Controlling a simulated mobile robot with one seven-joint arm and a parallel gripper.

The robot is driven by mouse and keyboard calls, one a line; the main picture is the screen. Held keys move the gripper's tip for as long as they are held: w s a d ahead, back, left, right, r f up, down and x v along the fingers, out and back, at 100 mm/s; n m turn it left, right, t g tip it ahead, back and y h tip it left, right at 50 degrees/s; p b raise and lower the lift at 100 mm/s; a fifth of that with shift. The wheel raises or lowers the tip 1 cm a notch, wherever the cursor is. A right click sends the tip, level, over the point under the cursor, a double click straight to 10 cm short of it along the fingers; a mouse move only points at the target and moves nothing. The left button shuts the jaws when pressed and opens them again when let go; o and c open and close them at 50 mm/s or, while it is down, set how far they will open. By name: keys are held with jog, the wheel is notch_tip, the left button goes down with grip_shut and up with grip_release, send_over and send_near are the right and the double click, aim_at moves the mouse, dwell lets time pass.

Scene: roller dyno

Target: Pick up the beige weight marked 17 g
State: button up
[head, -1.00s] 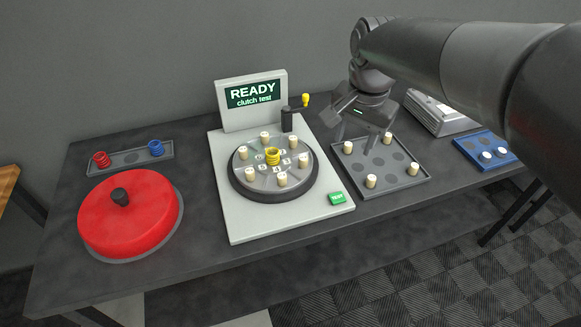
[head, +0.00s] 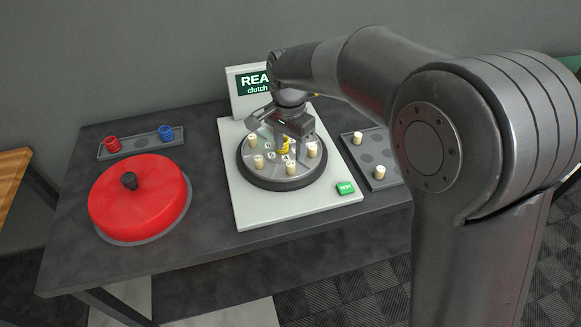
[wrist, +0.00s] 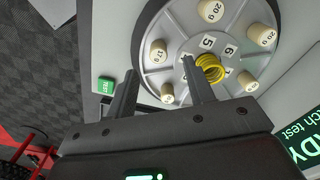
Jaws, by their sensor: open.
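The beige weight that appears marked 17 g (wrist: 158,50) stands upright on the round grey disc (wrist: 187,27), close beyond my fingertips in the wrist view. In the head view it matches the front weight (head: 290,168). My gripper (wrist: 159,70) is open and empty, above the disc, with fingers pointing down in the head view (head: 291,140). Another beige weight (wrist: 167,93) shows between the fingers in the wrist view, its mark too small to read. Two more weights marked 20 g stand on the disc (wrist: 210,10) (wrist: 262,38). My gripper hides the disc's back in the head view.
A yellow spring (wrist: 210,68) stands at the disc's centre. A green TEST button (head: 345,187) lies at front right. A grey tray (head: 352,141) with beige weights is to the right. A red round cover (head: 140,205) and a small tray (head: 142,145) lie left.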

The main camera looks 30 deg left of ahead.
aim_at(290, 164)
notch_tip(290, 164, down, 5)
jog(key=shift+d+f, duration=0.1)
jog(key=shift+c, duration=0.2)
jog(key=c, duration=1)
